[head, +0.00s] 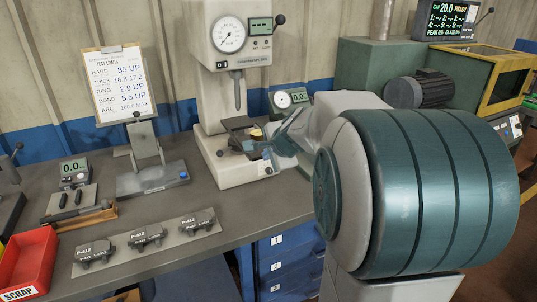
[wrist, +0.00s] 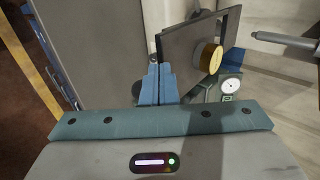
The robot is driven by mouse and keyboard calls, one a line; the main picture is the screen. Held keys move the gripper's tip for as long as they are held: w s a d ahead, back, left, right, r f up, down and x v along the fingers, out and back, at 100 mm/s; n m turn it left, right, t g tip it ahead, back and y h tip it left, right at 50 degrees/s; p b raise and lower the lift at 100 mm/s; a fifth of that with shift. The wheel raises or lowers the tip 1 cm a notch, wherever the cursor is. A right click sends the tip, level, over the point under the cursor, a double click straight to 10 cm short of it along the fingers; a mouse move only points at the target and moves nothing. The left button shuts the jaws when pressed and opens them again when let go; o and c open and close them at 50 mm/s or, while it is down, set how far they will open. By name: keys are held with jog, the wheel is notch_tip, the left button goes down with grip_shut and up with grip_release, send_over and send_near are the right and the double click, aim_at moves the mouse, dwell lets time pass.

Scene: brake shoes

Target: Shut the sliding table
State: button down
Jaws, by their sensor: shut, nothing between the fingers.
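The sliding table is a dark flat plate (head: 238,125) on the pale base of the tall dial tester (head: 238,88). A short brass-coloured round piece (head: 256,133) is on its right part. In the wrist view the plate (wrist: 176,47) appears tilted, with the brass piece (wrist: 208,58) facing me. My gripper (head: 267,153) is at the right front side of the plate, its blue fingers together and empty. In the wrist view the fingertips (wrist: 155,66) are close to the plate's edge; I cannot tell whether they touch. My arm partly hides the tester base in the head view.
The tester's spindle (head: 238,93) hangs above the plate and also shows in the wrist view (wrist: 285,40). A small dial gauge with a display (head: 290,98) stands behind my gripper. A strip of labelled brake parts (head: 146,238) and a red scrap bin (head: 27,262) are at the left front.

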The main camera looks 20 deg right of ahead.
jog(key=w+p, duration=0.6)
jog(key=w, duration=1.1)
jog(key=shift+w+a, duration=0.2)
jog(key=shift+a, duration=0.1)
